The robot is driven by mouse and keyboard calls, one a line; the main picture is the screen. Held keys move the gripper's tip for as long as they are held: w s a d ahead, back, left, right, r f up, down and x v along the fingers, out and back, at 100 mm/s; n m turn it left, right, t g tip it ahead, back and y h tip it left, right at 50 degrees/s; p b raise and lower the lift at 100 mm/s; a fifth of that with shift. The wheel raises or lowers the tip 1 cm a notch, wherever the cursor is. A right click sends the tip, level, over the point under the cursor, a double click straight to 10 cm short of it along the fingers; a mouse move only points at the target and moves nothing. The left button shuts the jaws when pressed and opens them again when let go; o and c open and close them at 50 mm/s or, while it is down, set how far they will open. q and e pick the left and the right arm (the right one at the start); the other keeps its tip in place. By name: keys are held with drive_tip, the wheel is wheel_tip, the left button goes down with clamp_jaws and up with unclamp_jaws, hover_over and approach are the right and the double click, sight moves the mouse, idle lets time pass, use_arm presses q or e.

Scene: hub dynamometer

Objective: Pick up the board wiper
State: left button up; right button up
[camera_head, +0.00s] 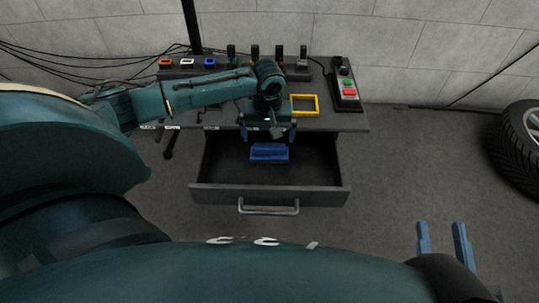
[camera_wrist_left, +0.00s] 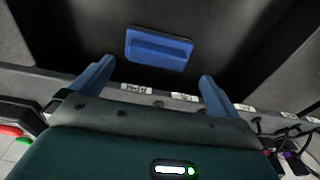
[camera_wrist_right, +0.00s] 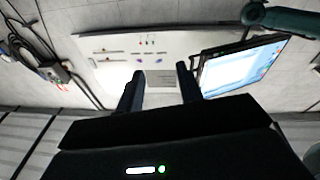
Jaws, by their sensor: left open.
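The board wiper (camera_head: 268,152) is a blue block lying inside the open drawer (camera_head: 205,194) under the bench. It also shows in the left wrist view (camera_wrist_left: 158,49), beyond and between the fingers. My left gripper (camera_head: 268,133) is open and empty, above the rear of the drawer near the bench's front edge. Its fingers (camera_wrist_left: 157,72) stand apart on either side of the wiper's outline, with a gap to it. My right gripper (camera_head: 441,227) is open and empty at the lower right, away from the bench.
The bench top (camera_head: 222,111) carries a yellow frame (camera_head: 305,105), a control box with red and green buttons (camera_head: 345,88) and several small coloured items at the back. A tire (camera_head: 515,145) stands at the right. The right wrist view shows a whiteboard (camera_wrist_right: 110,60) and a screen (camera_wrist_right: 240,65).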

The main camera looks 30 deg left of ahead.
sight(269, 146)
use_arm(q)
drive_tip(key=f+b, duration=0.2)
drive_tip(key=f, duration=0.1)
drive_tip(key=f+b, duration=0.1)
drive_tip(key=shift+w+f, duration=0.25)
drive_tip(key=shift+w, duration=0.1)
drive_tip(key=shift+f, duration=0.35)
drive_tip(key=shift+r, duration=0.1)
use_arm(e)
drive_tip(key=shift+a+r+m+y, duration=0.1)
drive_tip(key=shift+a+m+y, duration=0.2)
drive_tip(key=shift+a+y, duration=0.1)
use_arm(q)
drive_tip(key=shift+c, duration=0.2)
drive_tip(key=c, duration=0.9)
use_arm(e)
drive_tip(key=shift+f, duration=0.2)
